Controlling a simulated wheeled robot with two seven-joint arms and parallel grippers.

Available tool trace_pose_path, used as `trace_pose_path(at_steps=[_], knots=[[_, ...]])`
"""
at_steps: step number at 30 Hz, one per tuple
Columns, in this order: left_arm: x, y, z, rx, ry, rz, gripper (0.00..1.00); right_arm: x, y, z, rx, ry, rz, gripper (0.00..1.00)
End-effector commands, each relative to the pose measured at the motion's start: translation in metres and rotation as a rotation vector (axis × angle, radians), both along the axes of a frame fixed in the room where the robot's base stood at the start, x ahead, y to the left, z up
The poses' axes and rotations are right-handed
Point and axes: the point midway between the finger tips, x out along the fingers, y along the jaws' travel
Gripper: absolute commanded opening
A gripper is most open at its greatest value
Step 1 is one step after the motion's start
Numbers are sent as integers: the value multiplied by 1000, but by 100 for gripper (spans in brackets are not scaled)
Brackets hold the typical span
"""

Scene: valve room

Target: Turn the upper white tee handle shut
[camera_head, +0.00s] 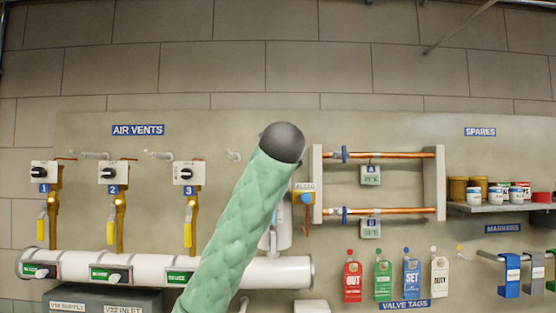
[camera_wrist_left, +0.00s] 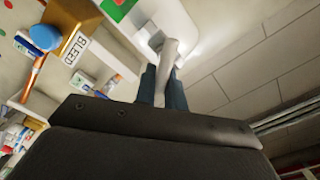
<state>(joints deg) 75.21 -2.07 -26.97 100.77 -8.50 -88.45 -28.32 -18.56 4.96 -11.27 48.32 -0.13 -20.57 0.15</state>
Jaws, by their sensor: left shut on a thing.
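In the left wrist view my left gripper (camera_wrist_left: 162,88) is shut on a pale white-grey handle (camera_wrist_left: 170,56), with its dark blue fingers on either side of the handle's lower end. The handle joins a white rounded fitting (camera_wrist_left: 150,22) near a green and white label. In the head view my green-sleeved left arm hides this gripper and most of what is behind it. A white fitting (camera_head: 284,232) shows partly just right of the arm. Whether the held handle is the upper tee cannot be told from the head view. My right gripper is not in view.
A bleed sign with a blue knob (camera_head: 306,199) is close right of the arm, and also in the left wrist view (camera_wrist_left: 45,37). Copper pipes (camera_head: 390,155) run further right. Hanging tags (camera_head: 383,276) and a paint shelf (camera_head: 500,207) lie beyond. Yellow-handled vents (camera_head: 118,220) stand left.

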Motion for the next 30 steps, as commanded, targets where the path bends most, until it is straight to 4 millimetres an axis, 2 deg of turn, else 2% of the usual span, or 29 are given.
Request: trace_pose_path(at_steps=[6,15,23,30], knots=[[0,-2,-6,206,-1,1,0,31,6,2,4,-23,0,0],[0,-4,-11,448,0,0,0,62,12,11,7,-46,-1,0],[0,-4,-14,579,1,-1,0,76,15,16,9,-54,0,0],[0,-5,-14,631,2,-2,0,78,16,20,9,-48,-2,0]])
